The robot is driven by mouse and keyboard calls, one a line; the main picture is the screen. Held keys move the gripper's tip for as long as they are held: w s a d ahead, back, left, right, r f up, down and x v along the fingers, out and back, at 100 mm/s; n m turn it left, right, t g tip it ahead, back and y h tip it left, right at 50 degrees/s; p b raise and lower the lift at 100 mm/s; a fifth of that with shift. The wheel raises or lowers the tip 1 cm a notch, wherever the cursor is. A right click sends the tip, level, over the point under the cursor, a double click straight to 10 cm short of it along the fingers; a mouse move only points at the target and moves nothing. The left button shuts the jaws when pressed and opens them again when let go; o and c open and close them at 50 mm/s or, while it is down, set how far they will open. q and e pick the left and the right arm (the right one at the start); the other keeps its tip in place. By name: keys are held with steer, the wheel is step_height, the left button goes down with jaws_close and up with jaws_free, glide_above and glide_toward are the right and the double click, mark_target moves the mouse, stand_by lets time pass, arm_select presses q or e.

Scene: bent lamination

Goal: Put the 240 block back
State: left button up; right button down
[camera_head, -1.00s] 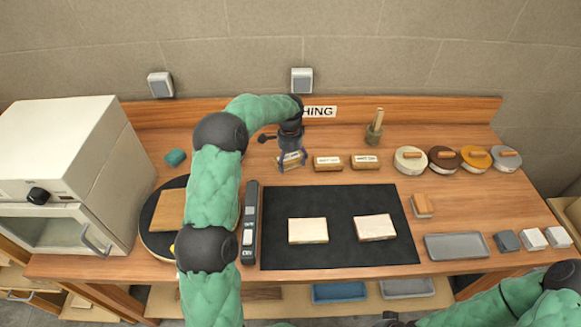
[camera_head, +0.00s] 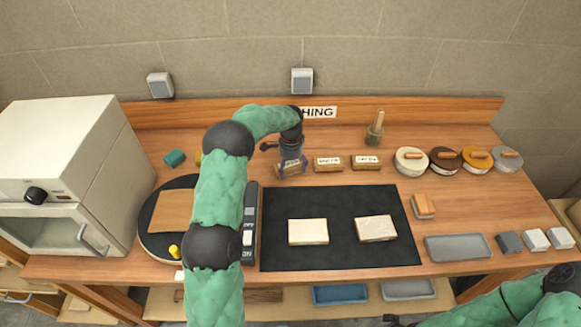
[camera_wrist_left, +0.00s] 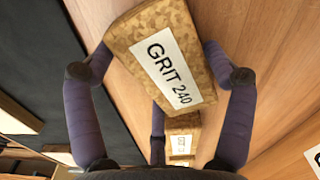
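The 240 block (camera_wrist_left: 165,60), tan and speckled with a white "GRIT 240" label, lies between the fingers of my left gripper (camera_wrist_left: 158,50) in the left wrist view. Both side fingertips meet its long edges. In the head view, my left gripper (camera_head: 291,163) is over the block (camera_head: 287,171), at the left end of a row. Two similar labelled blocks, a middle one (camera_head: 328,165) and a right one (camera_head: 366,163), lie beside it. Whether the 240 block touches the table is unclear. Of my right gripper, only a dark bit (camera_head: 392,318) shows at the bottom edge.
A black mat (camera_head: 340,250) with two pale slabs, one left (camera_head: 308,232) and one right (camera_head: 376,228), lies in front. A white oven (camera_head: 60,160) stands left.

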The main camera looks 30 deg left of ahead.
mark_target(291, 166)
arm_select(q)
steer(key=shift+o, duration=0.8)
steer(key=shift+r, duration=0.3)
step_height(291, 166, up, 12)
steer(key=p, duration=0.2)
